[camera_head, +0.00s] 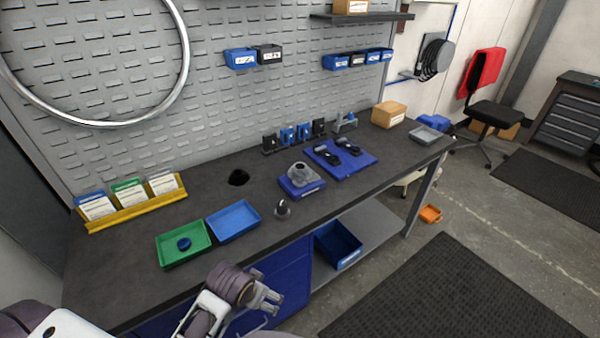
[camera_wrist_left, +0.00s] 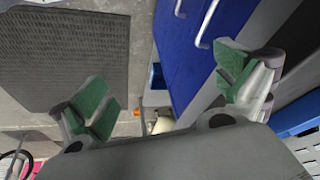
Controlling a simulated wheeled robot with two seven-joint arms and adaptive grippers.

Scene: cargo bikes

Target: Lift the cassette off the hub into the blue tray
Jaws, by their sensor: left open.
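A grey, stepped round piece (camera_head: 301,173), which looks like the cassette on its hub, sits on a blue block (camera_head: 303,188) on the workbench; cassette and hub cannot be told apart at this size. The empty blue tray (camera_head: 233,221) lies to its left, nearer the front, beside a green tray (camera_head: 171,252). My left gripper (camera_head: 271,302) is open and empty at the bench's front edge, apart from the tray and the grey piece. In the left wrist view its green-padded fingers (camera_wrist_left: 168,88) are spread with nothing between them. My right gripper is not in view.
A black item (camera_head: 238,177) lies behind the tray. The green tray holds a blue round piece (camera_head: 184,244). A blue mat (camera_head: 338,163) with dark tools lies right. Blue cabinet doors (camera_wrist_left: 190,50) are below the bench.

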